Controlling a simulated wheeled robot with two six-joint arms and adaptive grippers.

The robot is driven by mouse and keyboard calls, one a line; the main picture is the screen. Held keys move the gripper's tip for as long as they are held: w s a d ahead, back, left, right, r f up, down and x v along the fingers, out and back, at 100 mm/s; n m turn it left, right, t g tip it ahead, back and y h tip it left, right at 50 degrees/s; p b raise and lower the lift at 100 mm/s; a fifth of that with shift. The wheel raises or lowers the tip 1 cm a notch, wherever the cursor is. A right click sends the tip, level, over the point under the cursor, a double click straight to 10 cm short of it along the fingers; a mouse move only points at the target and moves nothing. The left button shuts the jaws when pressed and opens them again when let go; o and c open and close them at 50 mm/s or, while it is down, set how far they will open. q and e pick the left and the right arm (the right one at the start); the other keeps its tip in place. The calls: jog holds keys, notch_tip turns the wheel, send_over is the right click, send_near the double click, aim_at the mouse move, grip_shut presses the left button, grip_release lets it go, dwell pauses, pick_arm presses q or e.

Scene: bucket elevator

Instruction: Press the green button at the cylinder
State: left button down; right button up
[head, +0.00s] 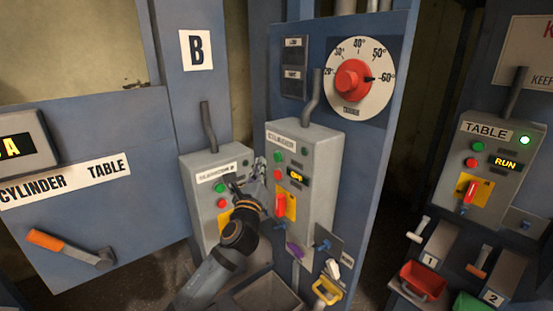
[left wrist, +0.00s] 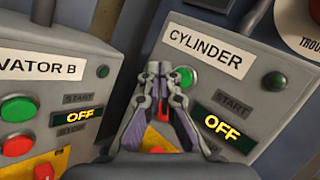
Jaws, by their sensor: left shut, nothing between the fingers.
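The grey CYLINDER box (head: 318,165) stands in the middle of the head view, with its label at the top. Its green button (head: 278,157) is at its upper left, above a red button (head: 278,174). My left gripper (head: 259,166) is shut and empty, just left of these buttons. In the left wrist view its fingertips (left wrist: 170,72) partly cover the green button (left wrist: 190,76); I cannot tell whether they touch it. The CYLINDER display (left wrist: 222,128) reads OFF, and its round indicator (left wrist: 273,81) is dark green. My right gripper is not in view.
A similar box, ELEVATOR B (left wrist: 40,68), stands close on the left with its own green button (left wrist: 18,108) and an OFF display. The TABLE box (head: 485,165) at right shows RUN. A red dial (head: 353,80) is above the CYLINDER box.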

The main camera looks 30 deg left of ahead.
aim_at(277, 157)
pick_arm(q)
jog(key=shift+w+d, duration=0.25)
jog(key=shift+w, duration=0.35)
jog(key=shift+w+d, duration=0.2)
jog(key=shift+w, duration=0.4)
jog(key=shift+w+p, duration=0.15)
jog(key=shift+p, duration=0.2)
jog(key=shift+w+d, duration=0.2)
jog(key=shift+w, duration=0.05)
jog(key=shift+w+d, duration=0.15)
jog(key=shift+w, duration=0.3)
dwell(1.0)
jog(key=shift+s, duration=0.15)
jog(key=shift+s+a, duration=0.35)
jog(key=shift+s, duration=0.35)
